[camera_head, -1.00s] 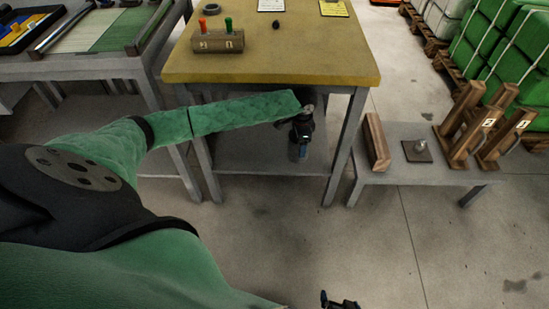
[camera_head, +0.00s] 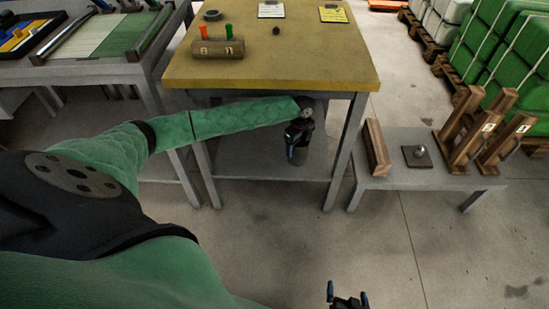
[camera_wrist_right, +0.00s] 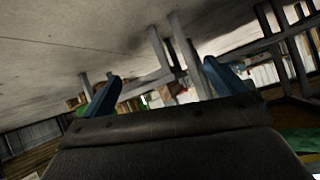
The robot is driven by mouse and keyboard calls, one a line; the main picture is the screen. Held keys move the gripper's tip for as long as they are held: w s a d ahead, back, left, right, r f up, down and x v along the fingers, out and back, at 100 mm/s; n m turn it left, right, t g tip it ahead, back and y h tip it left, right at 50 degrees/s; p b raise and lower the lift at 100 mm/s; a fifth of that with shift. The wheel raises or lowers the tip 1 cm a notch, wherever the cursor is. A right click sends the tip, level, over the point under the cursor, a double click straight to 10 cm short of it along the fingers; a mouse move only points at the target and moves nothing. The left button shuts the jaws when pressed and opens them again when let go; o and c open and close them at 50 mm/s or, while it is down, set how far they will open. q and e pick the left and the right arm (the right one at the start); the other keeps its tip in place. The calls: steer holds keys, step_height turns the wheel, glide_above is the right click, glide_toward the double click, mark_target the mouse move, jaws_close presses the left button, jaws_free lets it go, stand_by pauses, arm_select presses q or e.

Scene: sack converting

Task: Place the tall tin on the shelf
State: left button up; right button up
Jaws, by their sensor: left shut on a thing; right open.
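My left arm reaches under the front edge of the yellow-topped table (camera_head: 270,68). My left gripper (camera_head: 293,148) is shut on a dark, upright cylinder, which appears to be the tall tin (camera_head: 302,155); the wrist and gripper hide part of it. The tin is in front of or over the grey lower shelf (camera_head: 250,165), toward its right end. I cannot tell whether its base touches the shelf. My right gripper (camera_head: 348,292) is open and empty over the floor at the bottom edge; its spread blue fingers also show in the right wrist view (camera_wrist_right: 160,82).
Table legs flank the shelf, the right one (camera_head: 347,150) close to my left gripper. A low grey bench (camera_head: 420,178) with wooden posts (camera_head: 466,130) and a ball on a dark plate (camera_head: 417,157) stands at right. The shelf's left part looks clear.

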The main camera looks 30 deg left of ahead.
arm_select(q)
steer(key=a+f, duration=0.3)
steer(key=a+f+b, duration=0.1)
steer(key=a+f, duration=0.3)
steer(key=w+a+f+b, duration=0.1)
steer(key=a+f, duration=0.2)
steer(key=a, duration=0.1)
steer(key=shift+f, duration=0.3)
arm_select(e)
steer(key=w+r+t+y, duration=0.1)
steer(key=w+r+t, duration=0.3)
steer(key=r, duration=0.8)
steer(key=w+r+t, duration=0.4)
steer(key=w+r, duration=0.1)
steer(key=r, duration=0.6)
steer(key=shift+a+r+t+y, duration=0.3)
steer(key=shift+a+r+y, duration=0.05)
steer(key=shift+r+y, duration=0.05)
steer(key=shift+w+f, duration=0.15)
steer(key=shift+f, duration=0.05)
arm_select(q)
steer(key=o, duration=1)
steer(key=shift+f, duration=0.1)
arm_select(e)
steer(key=shift+f, duration=0.3)
steer(key=shift+s, duration=0.2)
